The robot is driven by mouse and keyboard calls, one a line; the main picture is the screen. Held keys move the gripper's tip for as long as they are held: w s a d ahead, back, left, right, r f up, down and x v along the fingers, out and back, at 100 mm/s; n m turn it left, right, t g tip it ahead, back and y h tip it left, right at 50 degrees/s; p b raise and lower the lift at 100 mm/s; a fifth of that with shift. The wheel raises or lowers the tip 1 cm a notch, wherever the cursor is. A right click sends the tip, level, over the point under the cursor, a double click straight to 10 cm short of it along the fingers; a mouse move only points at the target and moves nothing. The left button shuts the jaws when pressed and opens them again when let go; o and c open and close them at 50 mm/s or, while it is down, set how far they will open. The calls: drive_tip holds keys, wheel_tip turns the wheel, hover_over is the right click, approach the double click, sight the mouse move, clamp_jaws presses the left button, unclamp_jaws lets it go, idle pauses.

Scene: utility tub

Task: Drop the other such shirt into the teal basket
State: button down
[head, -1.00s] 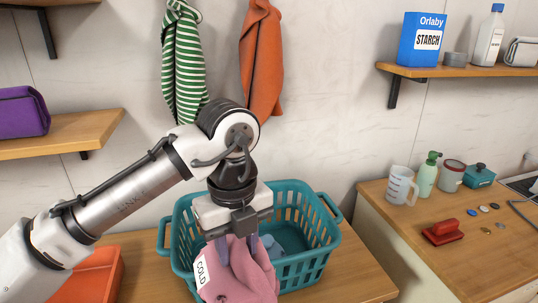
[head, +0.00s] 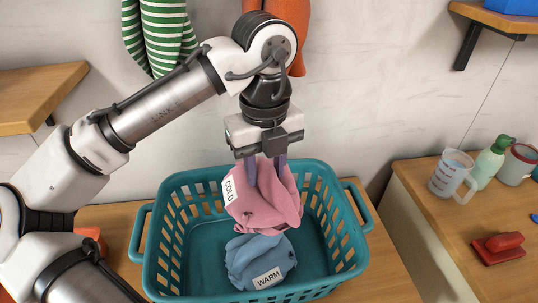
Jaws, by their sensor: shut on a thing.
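A pink shirt (head: 266,203) with a white tag reading COLD hangs from my gripper (head: 267,174), bunched up. My gripper is shut on the upper part of this shirt, and its fingers point down. The shirt hangs over the back-middle of the teal basket (head: 153,272); I cannot tell whether its lower end touches anything. A blue shirt (head: 257,257) with a white tag reading WARM lies crumpled on the basket floor, in front of the pink one.
The basket stands on a wooden surface (head: 371,279). On the right counter (head: 440,227) stand a measuring cup (head: 450,174), a green bottle (head: 490,163) and a red brush-like thing (head: 498,246). A green-striped cloth (head: 158,38) and an orange cloth (head: 300,52) hang on the wall. Wooden shelves (head: 40,97) flank it.

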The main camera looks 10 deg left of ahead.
drive_tip(key=shift+s+f+b, duration=0.1)
drive_tip(key=shift+f+b, duration=2.7)
drive_tip(key=shift+b, duration=0.15)
drive_tip(key=c, duration=0.8)
unclamp_jaws()
drive_tip(key=shift+c, duration=0.2)
wheel_tip(320, 180, up, 14)
drive_tip(key=shift+f+p, duration=0.1)
drive_tip(key=shift+p, duration=0.5)
